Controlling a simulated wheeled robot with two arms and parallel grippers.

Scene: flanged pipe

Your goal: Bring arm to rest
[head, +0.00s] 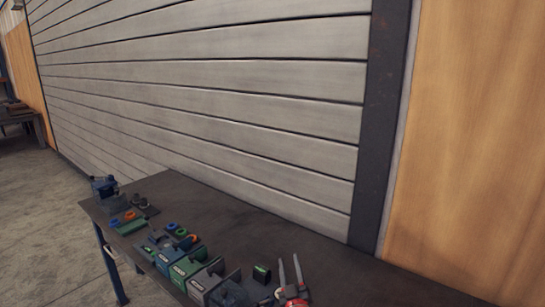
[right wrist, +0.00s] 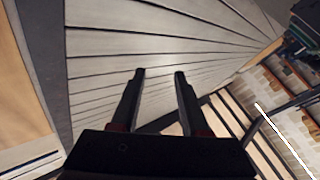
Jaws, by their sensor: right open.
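My right gripper (head: 289,261) shows at the bottom of the head view, with two pale upright fingers above a red and grey body. The fingers stand apart with nothing between them. In the right wrist view the same gripper (right wrist: 160,75) has two dark fingers spread apart and empty, with the slatted wall beyond them. In the head view it appears in front of the dark table (head: 228,208), near its front edge; I cannot tell its height. My left gripper is not in either view. I cannot make out a flanged pipe.
Green and grey bins (head: 186,265) line the table's front, with orange and blue rings (head: 180,232) behind them. A blue vise-like object (head: 103,186) stands at the table's left end. A slatted grey wall (head: 210,90) rises behind. The table's back strip is bare.

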